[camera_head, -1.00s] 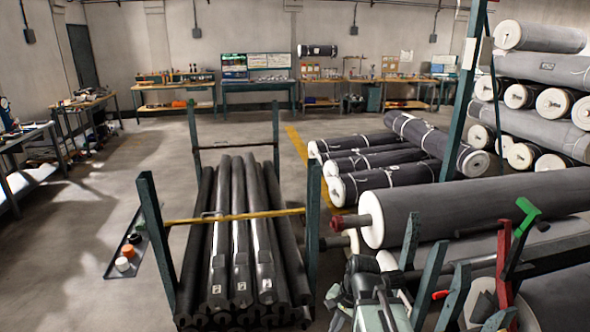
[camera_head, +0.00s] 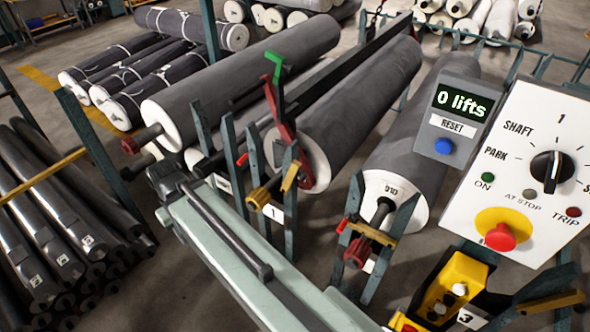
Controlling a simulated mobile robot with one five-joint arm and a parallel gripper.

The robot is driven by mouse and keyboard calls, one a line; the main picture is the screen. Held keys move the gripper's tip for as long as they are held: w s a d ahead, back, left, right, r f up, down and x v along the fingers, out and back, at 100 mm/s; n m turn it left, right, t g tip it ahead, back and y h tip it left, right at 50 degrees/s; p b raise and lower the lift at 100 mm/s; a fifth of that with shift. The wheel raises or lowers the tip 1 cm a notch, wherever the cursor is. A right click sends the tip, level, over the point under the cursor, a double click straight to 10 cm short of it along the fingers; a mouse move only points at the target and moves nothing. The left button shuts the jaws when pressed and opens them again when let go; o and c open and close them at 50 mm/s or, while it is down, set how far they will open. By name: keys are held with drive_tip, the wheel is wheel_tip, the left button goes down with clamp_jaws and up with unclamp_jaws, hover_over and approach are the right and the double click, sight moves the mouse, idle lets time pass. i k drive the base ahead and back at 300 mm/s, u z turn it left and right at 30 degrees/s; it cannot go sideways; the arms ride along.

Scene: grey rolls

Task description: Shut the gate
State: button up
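No part in view is labelled as the gate, and I cannot tell for sure which one it is. A red upright lever with a green top (camera_head: 277,95) stands by a dark beam among the roll stands, tilted. A yellow bar (camera_head: 40,180) crosses the dark rods in the left rack. My pale arm link runs from the bottom centre up to the left, ending in a dark joint in front of the stands. I make out no gripper fingers in the camera view.
Large grey rolls (camera_head: 250,80) lie on green stands, with a second roll (camera_head: 358,105) and a third (camera_head: 425,140) to the right. A white control panel (camera_head: 535,160) and a "0 lifts" counter (camera_head: 453,115) stand at right. A yellow pendant box (camera_head: 455,285) is below. Open floor lies at left-centre.

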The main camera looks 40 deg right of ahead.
sight(295, 166)
drive_tip(key=k, duration=1.6)
drive_tip(key=u, duration=0.7)
drive_tip(key=i, duration=2.3)
drive_tip(key=z, duration=1.35)
